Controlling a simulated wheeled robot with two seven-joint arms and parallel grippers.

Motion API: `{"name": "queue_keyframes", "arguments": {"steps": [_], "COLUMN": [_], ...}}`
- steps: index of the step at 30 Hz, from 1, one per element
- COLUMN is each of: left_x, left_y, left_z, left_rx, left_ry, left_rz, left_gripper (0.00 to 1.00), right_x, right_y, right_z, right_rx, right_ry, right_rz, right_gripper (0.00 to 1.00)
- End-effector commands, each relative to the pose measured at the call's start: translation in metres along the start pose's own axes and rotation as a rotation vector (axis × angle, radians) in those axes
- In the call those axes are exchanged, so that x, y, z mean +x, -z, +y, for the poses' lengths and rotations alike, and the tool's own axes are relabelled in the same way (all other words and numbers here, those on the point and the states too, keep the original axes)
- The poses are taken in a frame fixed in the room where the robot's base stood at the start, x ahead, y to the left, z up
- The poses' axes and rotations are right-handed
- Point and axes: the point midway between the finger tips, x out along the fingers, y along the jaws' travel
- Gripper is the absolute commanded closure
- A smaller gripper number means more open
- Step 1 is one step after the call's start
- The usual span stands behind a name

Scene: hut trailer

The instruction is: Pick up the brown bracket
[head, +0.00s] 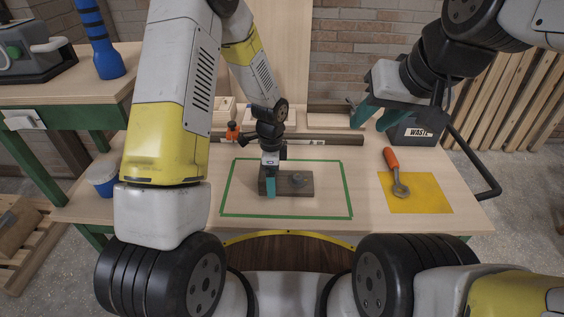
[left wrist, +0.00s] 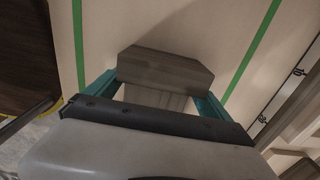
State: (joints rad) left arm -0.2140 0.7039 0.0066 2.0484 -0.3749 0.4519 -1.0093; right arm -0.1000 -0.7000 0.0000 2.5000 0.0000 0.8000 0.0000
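The brown bracket (head: 301,187) lies on the bench inside a green taped rectangle, with a small round grey feature on top. My left gripper (head: 271,187) is down at the bracket's left part, pointing downward. In the left wrist view the bracket (left wrist: 163,68) shows between the two teal fingers (left wrist: 158,96), one on each side. The fingers look apart, with narrow gaps beside the bracket's narrower part. In the head view the far finger is hidden. My right gripper (head: 376,116) is raised at the back right, open and empty.
A wrench with an orange handle (head: 392,162) lies on a yellow mat (head: 430,196) to the right. A dark bar (head: 330,139) and wooden trays run along the back. The rectangle's right part is clear.

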Motion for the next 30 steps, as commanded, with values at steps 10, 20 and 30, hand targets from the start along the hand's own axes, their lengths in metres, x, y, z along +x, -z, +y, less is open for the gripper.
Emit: {"name": "queue_keyframes", "arguments": {"steps": [10, 20, 30], "left_x": [-0.001, -0.017, -0.082], "left_y": [0.000, 0.000, 0.000], "left_z": [0.000, -0.002, -0.001], "left_rx": [0.000, -0.001, -0.001], "left_ry": [0.001, 0.005, 0.005], "left_rz": [0.001, 0.002, 0.002], "left_gripper": [0.79, 0.79, 0.79], "right_x": [0.000, 0.000, 0.000], "right_y": [0.000, 0.000, 0.000], "right_z": [0.000, 0.000, 0.000], "right_rx": [0.000, 0.000, 0.000], "right_ry": [0.000, 0.000, 0.000], "right_rz": [0.000, 0.000, 0.000], "right_gripper": [0.64, 0.64, 0.64]}}
